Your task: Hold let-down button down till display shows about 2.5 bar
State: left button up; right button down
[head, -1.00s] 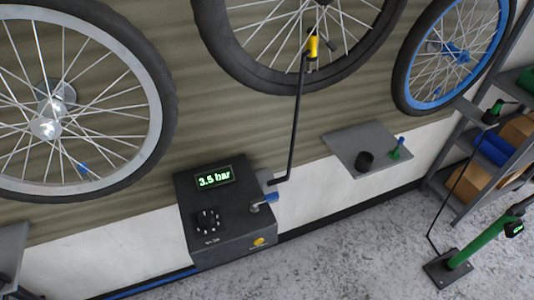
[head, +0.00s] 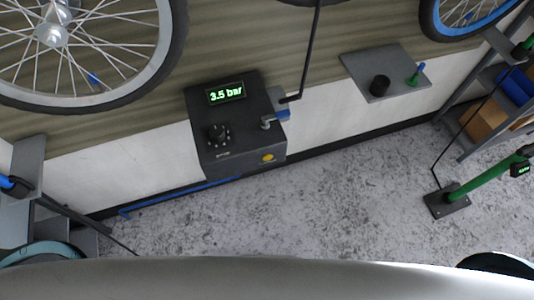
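A dark box-shaped inflator unit (head: 246,140) is fixed low on the wall in the middle of the head view. Its lit display (head: 226,93) reads 3.5 bar in green. A black knob (head: 218,133) is on its face at the left. A yellow-orange round button (head: 267,157) is low on the right, with nothing touching it; I cannot read any label that marks it as let-down. A blue-handled lever (head: 280,115) is at the right side. A black hose (head: 312,50) runs up out of view. Neither of my grippers shows in the view.
A wall shelf (head: 386,72) holding a black cup (head: 380,85) and a small green item is right of the unit. A green floor pump (head: 485,178) stands farther right. A grey shelf (head: 28,160) is at the left.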

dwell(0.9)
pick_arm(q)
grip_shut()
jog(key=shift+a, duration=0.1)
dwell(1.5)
